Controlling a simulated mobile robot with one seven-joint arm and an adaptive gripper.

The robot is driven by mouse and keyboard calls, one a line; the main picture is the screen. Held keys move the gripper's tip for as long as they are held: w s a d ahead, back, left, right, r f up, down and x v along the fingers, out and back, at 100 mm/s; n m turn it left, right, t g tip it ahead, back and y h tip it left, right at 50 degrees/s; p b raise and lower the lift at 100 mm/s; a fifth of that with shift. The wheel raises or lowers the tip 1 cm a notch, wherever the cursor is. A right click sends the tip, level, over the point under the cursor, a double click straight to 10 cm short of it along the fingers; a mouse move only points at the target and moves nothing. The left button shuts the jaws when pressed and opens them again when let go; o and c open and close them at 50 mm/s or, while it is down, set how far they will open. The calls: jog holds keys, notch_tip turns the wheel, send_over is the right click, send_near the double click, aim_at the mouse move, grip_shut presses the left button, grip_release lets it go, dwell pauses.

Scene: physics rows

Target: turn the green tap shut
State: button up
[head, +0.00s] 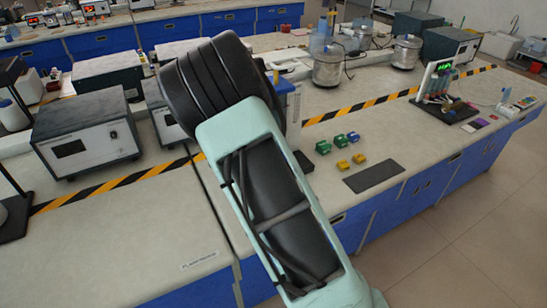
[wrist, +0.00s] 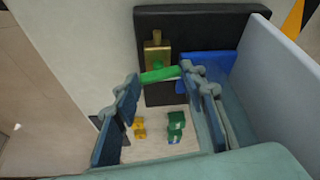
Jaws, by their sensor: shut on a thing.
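The green tap handle (wrist: 160,75) shows in the wrist view as a short green bar, lying nearly level across the picture. Behind it is a brass tap body (wrist: 157,55) on a dark panel (wrist: 190,22). My gripper (wrist: 163,79) has one finger at each end of the green bar and is shut on it. In the head view my own arm hides the gripper and the tap.
Green blocks (wrist: 175,127) and yellow blocks (wrist: 139,129) lie on the bench below the handle. A blue piece (wrist: 215,66) is close beside the right finger. In the head view a dark mat (head: 374,177) lies near the bench edge, and a grey instrument box (head: 85,135) stands left.

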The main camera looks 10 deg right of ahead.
jog(key=shift+w+m+g+p, duration=0.1)
jog(key=shift+m+g+p, duration=0.3)
jog(key=shift+m, duration=0.9)
jog(key=shift+a, duration=0.1)
jog(key=o, duration=1.2)
jog(key=shift+c, duration=0.2)
jog(key=v, duration=1.2)
jog(key=shift+w, duration=0.15)
jog(key=shift+m, duration=0.3)
